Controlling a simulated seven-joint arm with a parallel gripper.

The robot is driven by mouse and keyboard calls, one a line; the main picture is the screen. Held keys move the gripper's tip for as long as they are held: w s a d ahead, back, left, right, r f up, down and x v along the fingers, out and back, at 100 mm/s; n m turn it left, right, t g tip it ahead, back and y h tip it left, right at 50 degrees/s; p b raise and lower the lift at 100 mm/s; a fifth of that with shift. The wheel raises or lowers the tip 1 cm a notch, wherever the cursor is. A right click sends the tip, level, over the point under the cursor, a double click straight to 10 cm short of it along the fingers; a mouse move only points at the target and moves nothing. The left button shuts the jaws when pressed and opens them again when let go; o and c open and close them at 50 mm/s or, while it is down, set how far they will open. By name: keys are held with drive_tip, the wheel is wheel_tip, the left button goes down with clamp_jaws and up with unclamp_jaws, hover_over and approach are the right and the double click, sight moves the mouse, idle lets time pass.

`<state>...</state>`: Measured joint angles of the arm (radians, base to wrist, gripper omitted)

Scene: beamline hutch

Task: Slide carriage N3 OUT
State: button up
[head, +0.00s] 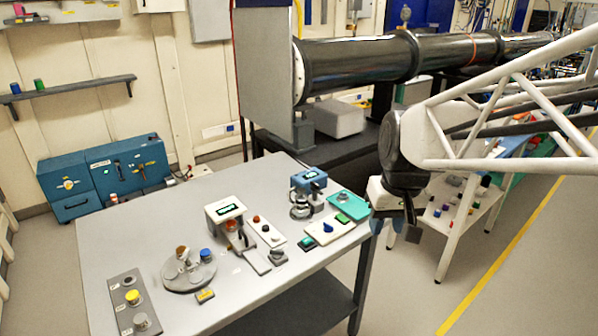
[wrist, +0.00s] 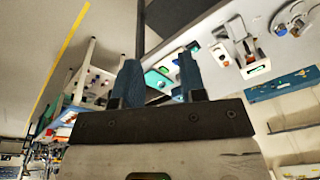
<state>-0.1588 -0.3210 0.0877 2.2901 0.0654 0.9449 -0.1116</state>
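I cannot read a label N3 in either view, so I cannot tell which part is carriage N3. One candidate is the blue cabinet (head: 104,176) by the back wall at left, which has small knobs and levers on its front. Other devices stand on the grey table (head: 130,232): a white instrument with a display (head: 225,211) and a blue instrument (head: 309,180). My gripper (head: 396,230) hangs beyond the table's right edge, far from the cabinet. In the wrist view its two blue fingers (wrist: 160,78) stand apart with nothing between them.
The table also holds a round grey holder (head: 188,272), a strip with knobs (head: 134,303), control plates and a teal tray (head: 347,205). A dark beam pipe (head: 360,62) and grey panel (head: 265,75) stand behind. A white-legged side table (head: 470,205) is at right. Floor at lower right is clear.

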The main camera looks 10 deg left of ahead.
drive_tip(key=w+a+f+n+g, duration=0.1)
drive_tip(key=w+a+f+n, duration=0.1)
drive_tip(key=w+a, duration=0.75)
drive_tip(key=n+g, duration=0.2)
drive_tip(key=n, duration=0.2)
approach(242, 232)
drive_tip(key=shift+w+d+f+y, duration=0.1)
drive_tip(key=shift+d+f+y, duration=0.2)
drive_tip(key=shift+f+y, duration=0.1)
drive_tip(key=shift+f, duration=0.1)
drive_tip(key=shift+s+a+f, duration=0.2)
drive_tip(key=shift+f, duration=1.05)
drive_tip(key=shift+s+a+f, duration=0.15)
drive_tip(key=shift+f, duration=1.05)
drive_tip(key=shift+s+a+f, duration=0.2)
drive_tip(key=shift+f, duration=1.05)
clamp_jaws()
